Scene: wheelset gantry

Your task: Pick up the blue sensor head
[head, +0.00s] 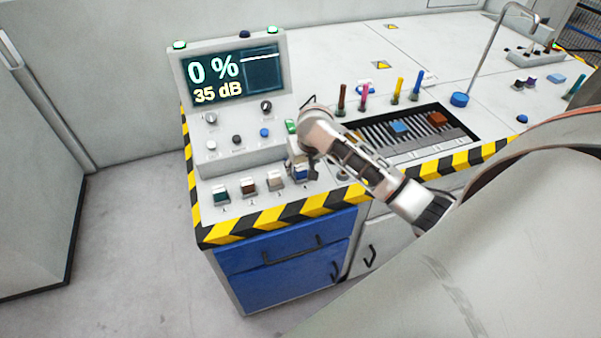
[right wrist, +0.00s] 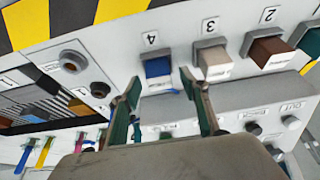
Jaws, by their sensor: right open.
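The blue sensor head (right wrist: 157,68) sits in a grey holder marked 4, at the end of a row on the console's front ledge. In the head view the blue sensor head (head: 303,174) shows just below my right gripper (head: 301,161), partly covered by it. In the right wrist view my right gripper (right wrist: 161,80) is open, with one finger on each side of the blue head's line. The head appears ahead of the fingertips, and nothing is held. I cannot tell how large the gap is. My left gripper is not in view.
White (head: 276,180), brown (head: 249,187) and dark green (head: 222,196) heads stand in the same row. A control panel with a screen (head: 234,73) rises behind. A slotted tray (head: 455,130) lies right. A large grey curved shape (head: 500,240) fills the lower right.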

